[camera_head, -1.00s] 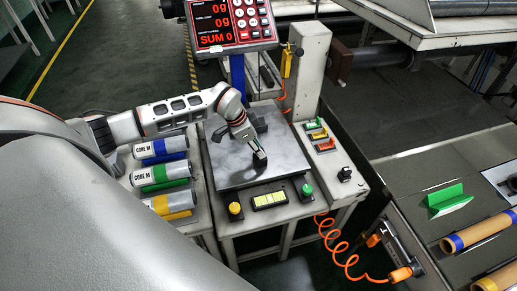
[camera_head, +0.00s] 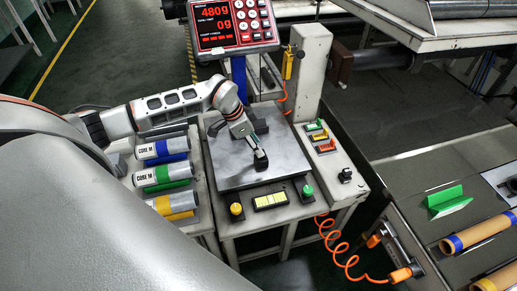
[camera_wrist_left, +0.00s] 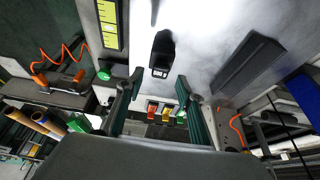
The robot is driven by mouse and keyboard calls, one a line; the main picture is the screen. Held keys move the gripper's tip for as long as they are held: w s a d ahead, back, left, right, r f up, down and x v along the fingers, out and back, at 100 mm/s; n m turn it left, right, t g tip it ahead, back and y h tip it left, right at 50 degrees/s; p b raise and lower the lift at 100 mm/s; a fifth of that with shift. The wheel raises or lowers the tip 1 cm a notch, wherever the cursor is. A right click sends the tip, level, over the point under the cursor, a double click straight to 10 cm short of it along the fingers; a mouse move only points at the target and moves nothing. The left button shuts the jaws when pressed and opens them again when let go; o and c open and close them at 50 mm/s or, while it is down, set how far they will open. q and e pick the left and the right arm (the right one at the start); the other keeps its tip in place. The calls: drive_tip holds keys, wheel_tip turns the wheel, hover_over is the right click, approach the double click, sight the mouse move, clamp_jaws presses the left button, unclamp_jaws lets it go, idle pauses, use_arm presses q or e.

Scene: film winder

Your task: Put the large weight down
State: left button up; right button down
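The large weight (camera_head: 261,161), a small black piece, rests on the grey scale plate (camera_head: 235,178). In the left wrist view the black weight (camera_wrist_left: 162,50) stands on the plate just beyond my fingertips, with a pale label on its near end. My left gripper (camera_head: 256,146) is directly over the weight. In the wrist view its two teal fingers (camera_wrist_left: 159,78) are apart with nothing held between them. My right gripper is not in view.
A dark bar (camera_wrist_left: 245,65) lies on the plate beside the weight. Labelled rolls (camera_head: 163,176) lie on a rack left of the scale. Yellow (camera_head: 236,209) and green (camera_head: 307,190) buttons stand at the front edge. The plate's front and right are clear.

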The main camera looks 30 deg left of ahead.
use_arm(q)
drive_tip(key=v, duration=0.8)
drive_tip(key=s+d+f+m+h, duration=0.1)
drive_tip(key=s+d+m+h, duration=0.15)
drive_tip(key=d, duration=0.55)
drive_tip(key=s+d+f+m+h, duration=0.1)
drive_tip(key=s+d+m+h, duration=0.15)
drive_tip(key=d, duration=0.55)
drive_tip(key=s+d+r+t+h, duration=0.1)
drive_tip(key=d+r+t+h, duration=0.25)
drive_tip(key=d, duration=0.25)
drive_tip(key=s+d+r+t+h, duration=0.2)
drive_tip(key=d+h, duration=0.2)
drive_tip(key=d, duration=0.2)
drive_tip(key=s+a+f+n+t+y, duration=0.2)
drive_tip(key=a+f+n+t+y, duration=0.45)
drive_tip(key=f+y, duration=0.25)
drive_tip(key=s+a+f+n+g+y, duration=0.2)
drive_tip(key=s+a+f+g+y, duration=0.1)
drive_tip(key=s+f, duration=0.8)
drive_tip(key=shift+s+a+f+g+y+p, duration=0.25)
drive_tip(key=shift+s+f+g+y+p, duration=0.2)
drive_tip(key=shift+f+g, duration=0.35)
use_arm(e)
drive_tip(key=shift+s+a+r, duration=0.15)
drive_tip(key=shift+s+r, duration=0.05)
